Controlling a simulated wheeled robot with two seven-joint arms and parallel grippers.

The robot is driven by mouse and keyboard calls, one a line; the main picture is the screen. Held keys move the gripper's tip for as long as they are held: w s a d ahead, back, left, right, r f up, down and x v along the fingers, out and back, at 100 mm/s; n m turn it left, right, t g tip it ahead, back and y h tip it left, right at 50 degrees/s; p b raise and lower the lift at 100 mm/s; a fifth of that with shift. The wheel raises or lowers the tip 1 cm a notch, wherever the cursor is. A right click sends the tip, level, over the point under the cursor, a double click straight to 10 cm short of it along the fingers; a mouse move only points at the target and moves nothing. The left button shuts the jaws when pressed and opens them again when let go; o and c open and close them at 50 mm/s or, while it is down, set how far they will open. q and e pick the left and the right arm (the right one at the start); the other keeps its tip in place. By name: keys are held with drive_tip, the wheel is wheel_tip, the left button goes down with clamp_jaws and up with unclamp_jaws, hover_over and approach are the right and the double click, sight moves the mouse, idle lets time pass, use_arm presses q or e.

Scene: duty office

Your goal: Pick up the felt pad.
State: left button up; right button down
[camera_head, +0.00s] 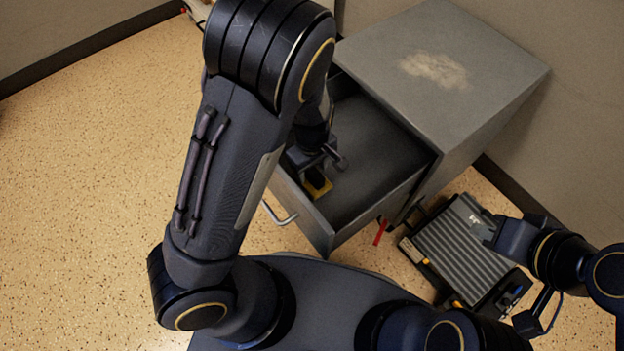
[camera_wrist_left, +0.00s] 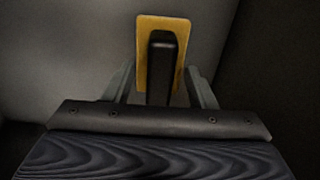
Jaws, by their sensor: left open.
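The felt pad (camera_head: 319,187) is a yellow slab with a black grip, inside the open drawer near its front. In the left wrist view the felt pad (camera_wrist_left: 145,32) stands out ahead, its black block facing me. My left gripper (camera_head: 323,168) reaches down into the drawer over the pad, partly hidden by my arm. In the wrist view my left gripper (camera_wrist_left: 161,85) is open, one finger on each side of the black block. I cannot tell whether the fingers touch it. My right gripper (camera_head: 490,238) is at the right, over the ribbed case; its jaw state is unclear.
The grey cabinet (camera_head: 450,70) has its drawer (camera_head: 365,205) pulled out, with walls close around my left gripper. A handle (camera_head: 279,215) is on the drawer front. A red strip (camera_head: 380,232) hangs near the drawer. A ribbed grey case (camera_head: 460,250) lies on the floor. Floor at left is clear.

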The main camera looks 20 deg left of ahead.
sight(312, 169)
use_arm(q)
drive_tip(key=shift+f, duration=0.3)
drive_tip(key=c, duration=1.1)
wheel_tip(312, 169, up, 10)
drive_tip(key=p, duration=0.5)
drive_tip(key=shift+p, duration=0.3)
